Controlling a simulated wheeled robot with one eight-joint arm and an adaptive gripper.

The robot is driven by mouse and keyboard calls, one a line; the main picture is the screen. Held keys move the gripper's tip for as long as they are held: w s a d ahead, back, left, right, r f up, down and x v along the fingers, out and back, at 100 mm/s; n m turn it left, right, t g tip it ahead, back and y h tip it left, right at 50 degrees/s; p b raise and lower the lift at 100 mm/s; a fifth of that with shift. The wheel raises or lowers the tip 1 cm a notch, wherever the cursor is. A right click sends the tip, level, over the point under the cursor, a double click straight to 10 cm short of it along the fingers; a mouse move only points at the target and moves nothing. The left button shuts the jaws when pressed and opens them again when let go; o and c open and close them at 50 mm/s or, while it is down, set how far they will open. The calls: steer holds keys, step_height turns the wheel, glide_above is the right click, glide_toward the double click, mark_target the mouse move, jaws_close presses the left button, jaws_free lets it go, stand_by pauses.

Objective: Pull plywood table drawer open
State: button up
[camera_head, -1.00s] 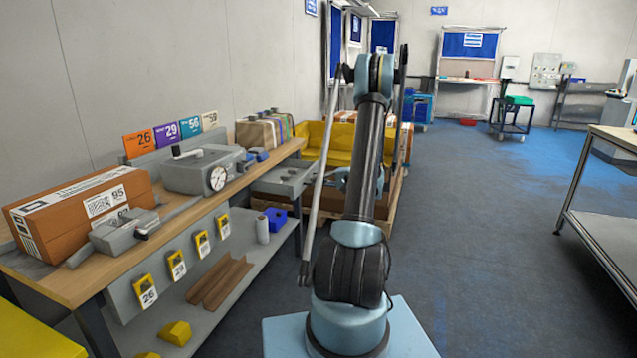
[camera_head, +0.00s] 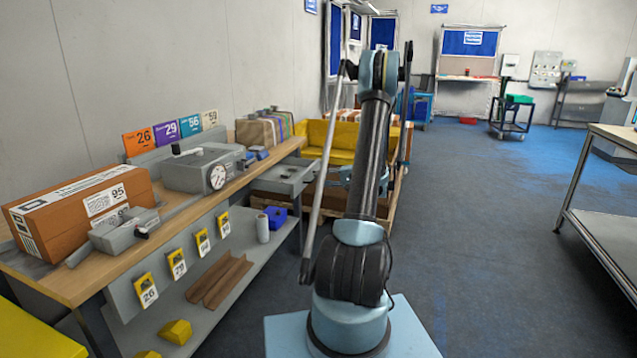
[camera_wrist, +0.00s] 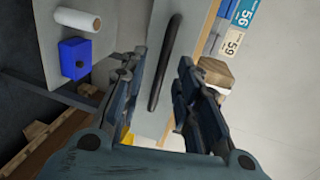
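The plywood table (camera_head: 75,287) runs along the left wall in the head view. A grey drawer (camera_head: 283,180) shows at its far end, its open top visible with small dark items inside. In the wrist view, the drawer's grey front (camera_wrist: 150,122) carries a long black bar handle (camera_wrist: 165,60). My gripper (camera_wrist: 160,82) is open. Its two dark fingers stand left and right of the handle's lower part, with gaps on both sides. Whether the fingers reach the handle's depth I cannot tell. In the head view, my arm mostly hides the gripper.
A blue block (camera_head: 276,216) and a white roll (camera_head: 263,228) stand on the lower shelf. A yellow bin (camera_head: 345,140) and a pallet lie behind my arm. A cardboard box (camera_head: 80,210) and a grey gauge device (camera_head: 203,170) sit on the tabletop.

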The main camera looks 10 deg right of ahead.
steer(key=v, duration=1)
steer(key=shift+s, duration=0.1)
steer(key=s+a+r+n+g+h, duration=0.1)
steer(key=s+a+r+g+h, duration=0.2)
steer(key=s+a, duration=0.6)
steer(key=s+a+r+n+g+h, duration=0.1)
steer(key=s+a+r+g+h, duration=0.15)
steer(key=s+a+r, duration=0.5)
steer(key=s+f+n+h, duration=0.2)
steer(key=s+f+h, duration=0.2)
steer(key=s, duration=0.9)
steer(key=s+f+n+h, duration=0.2)
steer(key=s+f+h, duration=0.2)
steer(key=s, duration=1)
steer(key=shift+s+a+f, duration=0.25)
steer(key=shift+a+f, duration=0.05)
steer(key=shift+f, duration=0.85)
steer(key=shift+w, duration=0.1)
